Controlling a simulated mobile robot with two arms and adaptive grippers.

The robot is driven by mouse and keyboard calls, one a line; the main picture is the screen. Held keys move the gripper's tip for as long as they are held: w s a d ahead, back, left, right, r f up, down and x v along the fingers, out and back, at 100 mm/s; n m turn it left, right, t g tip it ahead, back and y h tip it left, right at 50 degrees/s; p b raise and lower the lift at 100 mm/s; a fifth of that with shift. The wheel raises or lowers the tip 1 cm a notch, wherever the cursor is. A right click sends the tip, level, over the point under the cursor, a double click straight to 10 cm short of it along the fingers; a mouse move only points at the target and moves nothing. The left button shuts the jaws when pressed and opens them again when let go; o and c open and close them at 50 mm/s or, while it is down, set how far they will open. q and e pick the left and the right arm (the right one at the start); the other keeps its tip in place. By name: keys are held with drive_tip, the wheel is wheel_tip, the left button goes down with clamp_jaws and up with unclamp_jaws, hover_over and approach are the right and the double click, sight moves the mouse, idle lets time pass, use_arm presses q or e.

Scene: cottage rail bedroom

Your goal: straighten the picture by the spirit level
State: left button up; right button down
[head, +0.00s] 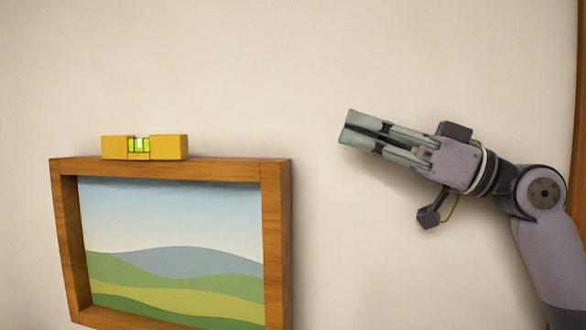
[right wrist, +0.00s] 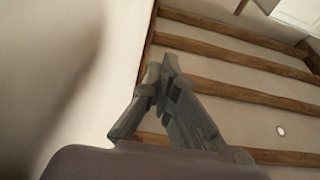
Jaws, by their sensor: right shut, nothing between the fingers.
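A wooden-framed picture (head: 276,230) of green hills under a pale sky hangs on the wall at the lower left of the head view. Its bottom edge is partly out of view. A yellow spirit level (head: 170,147) with a green vial (head: 139,145) lies on the frame's top edge, left of its middle. The bubble looks near the middle of the vial, but is too small to judge exactly. My right gripper (head: 345,128) is shut and empty, right of the picture and apart from it, pointing left. It also shows in the right wrist view (right wrist: 160,78). My left gripper is not in view.
The pale wall (head: 250,70) is bare above the picture and between it and my right gripper. A brown wooden upright (head: 580,100) stands at the right edge. The right wrist view shows a ceiling with wooden beams (right wrist: 240,88).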

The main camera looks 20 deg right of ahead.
drive_tip(key=x, duration=0.1)
drive_tip(key=p+x, duration=0.2)
drive_tip(key=shift+f, duration=0.3)
drive_tip(key=p+x, duration=0.4)
drive_tip(key=x, duration=0.3)
drive_tip(key=shift+w+a+f+p, duration=0.1)
drive_tip(key=shift+w+a+p, duration=0.1)
drive_tip(key=shift+p, duration=0.15)
wheel_tip(320, 180, down, 3)
drive_tip(key=shift+d, duration=0.1)
drive_tip(key=shift+s+d+f, duration=0.15)
drive_tip(key=shift+d+f, duration=0.05)
drive_tip(key=shift+f, duration=0.55)
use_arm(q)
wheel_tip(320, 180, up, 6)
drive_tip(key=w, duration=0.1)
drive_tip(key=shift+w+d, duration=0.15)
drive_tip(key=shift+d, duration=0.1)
use_arm(e)
drive_tip(key=shift+a, duration=0.1)
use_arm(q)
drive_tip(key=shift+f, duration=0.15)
use_arm(e)
drive_tip(key=shift+f, duration=0.1)
